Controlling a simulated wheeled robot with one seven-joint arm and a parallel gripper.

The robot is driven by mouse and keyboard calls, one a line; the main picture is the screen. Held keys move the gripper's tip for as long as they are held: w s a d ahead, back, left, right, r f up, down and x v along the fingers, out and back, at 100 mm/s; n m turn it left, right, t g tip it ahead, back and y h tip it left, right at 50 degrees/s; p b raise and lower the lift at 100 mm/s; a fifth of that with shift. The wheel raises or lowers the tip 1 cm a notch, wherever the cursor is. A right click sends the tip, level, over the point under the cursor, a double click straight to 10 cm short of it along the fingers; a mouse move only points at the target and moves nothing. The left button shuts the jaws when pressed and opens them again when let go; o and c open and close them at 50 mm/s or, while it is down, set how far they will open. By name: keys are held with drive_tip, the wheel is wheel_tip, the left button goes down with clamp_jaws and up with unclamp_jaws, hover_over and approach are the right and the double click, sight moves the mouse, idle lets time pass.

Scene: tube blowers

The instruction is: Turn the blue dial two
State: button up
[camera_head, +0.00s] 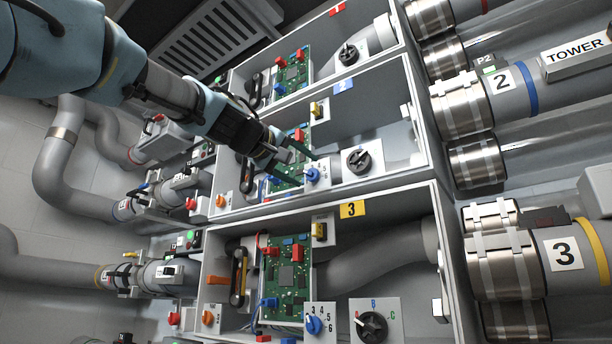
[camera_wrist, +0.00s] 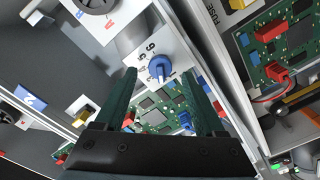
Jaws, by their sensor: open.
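The blue dial two (camera_head: 312,175) is a small blue knob on a white numbered plate in the middle box, which bears a blue tag 2 (camera_head: 343,85). The dial also shows in the wrist view (camera_wrist: 160,68), just beyond and between the two dark green fingertips. My gripper (camera_head: 303,168) is open, with its fingers on either side of the line to the dial. It also shows in the wrist view (camera_wrist: 160,84). I cannot tell whether a finger touches the knob. The fingers hide part of the circuit board (camera_head: 296,135) behind.
A black dial (camera_head: 358,160) is right of the blue one. Below, box 3 has its own blue dial (camera_head: 313,324) and black dial (camera_head: 371,326). The dividing wall with the yellow tag 3 (camera_head: 352,209) runs close below my gripper. Large pipes (camera_head: 540,87) stand at right.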

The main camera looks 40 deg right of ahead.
drive_tip(key=b+v, duration=0.2)
drive_tip(key=v, duration=0.6)
drive_tip(key=shift+a, duration=0.2)
drive_tip(key=w+a+f+n+t+y+p, duration=0.25)
drive_tip(key=w+f+y, duration=0.25)
drive_tip(key=w+f, duration=1)
drive_tip(key=w+a+f+n+y+p, duration=0.1)
drive_tip(key=w+a+f+y+p, duration=0.15)
drive_tip(key=a+f, duration=0.4)
drive_tip(key=w+a+f+n+y+p, duration=0.1)
drive_tip(key=w+a+f+y, duration=0.15)
drive_tip(key=f, duration=0.65)
drive_tip(key=s+a+f+g+y+p, duration=0.25)
drive_tip(key=a+f+y, duration=0.25)
drive_tip(key=a+f, duration=1.2)
drive_tip(key=s+a+f+g+y+p, duration=0.2)
drive_tip(key=s+a+f+g+p, duration=0.1)
drive_tip(key=s+a+f, duration=0.7)
drive_tip(key=shift+s+f, duration=0.15)
drive_tip(key=shift+s, duration=0.3)
